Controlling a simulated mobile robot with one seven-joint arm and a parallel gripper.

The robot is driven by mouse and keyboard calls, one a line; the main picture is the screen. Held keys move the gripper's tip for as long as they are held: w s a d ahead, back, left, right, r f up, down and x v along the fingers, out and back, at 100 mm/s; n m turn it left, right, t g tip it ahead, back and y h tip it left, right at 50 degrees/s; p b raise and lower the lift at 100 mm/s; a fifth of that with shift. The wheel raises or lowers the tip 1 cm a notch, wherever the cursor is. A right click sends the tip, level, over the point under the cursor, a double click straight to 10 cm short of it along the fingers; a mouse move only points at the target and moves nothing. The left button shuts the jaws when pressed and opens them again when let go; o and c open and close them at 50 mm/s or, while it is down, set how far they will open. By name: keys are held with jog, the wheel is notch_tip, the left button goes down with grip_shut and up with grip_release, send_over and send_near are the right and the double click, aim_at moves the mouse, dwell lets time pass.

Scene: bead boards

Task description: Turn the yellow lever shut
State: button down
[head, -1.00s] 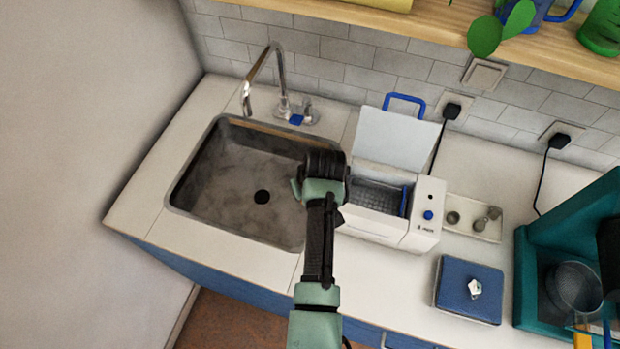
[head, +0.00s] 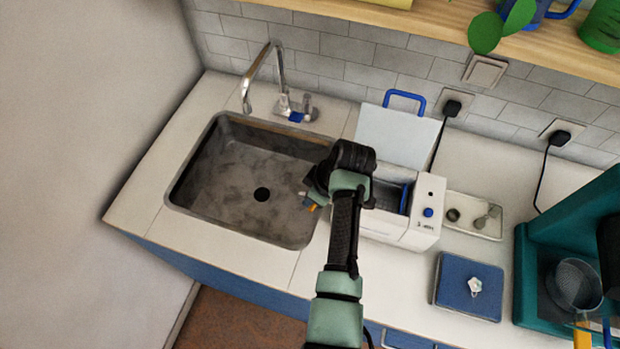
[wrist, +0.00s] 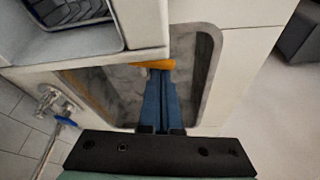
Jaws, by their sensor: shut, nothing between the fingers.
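The yellow lever (wrist: 155,64) is a short orange-yellow bar at the edge of the white box (wrist: 142,22) in the wrist view. A small part of this lever (head: 311,208) shows in the head view, over the sink's right side. My gripper (wrist: 160,74) has blue fingers, shut together and empty. Their tips are at the lever; I cannot tell whether they touch it. In the head view my wrist hides most of the lever and the box's left side.
The sink (head: 235,185) lies left of the white box (head: 428,205), whose lid stands open. A tap (head: 283,85) rises behind the sink. A small tray (head: 472,230), a blue square case (head: 450,285) and a teal machine (head: 535,265) stand to the right.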

jog(key=shift+w, duration=0.1)
jog(key=shift+w+d+b, duration=0.5)
jog(key=shift+b, duration=0.1)
jog(key=shift+a, duration=0.15)
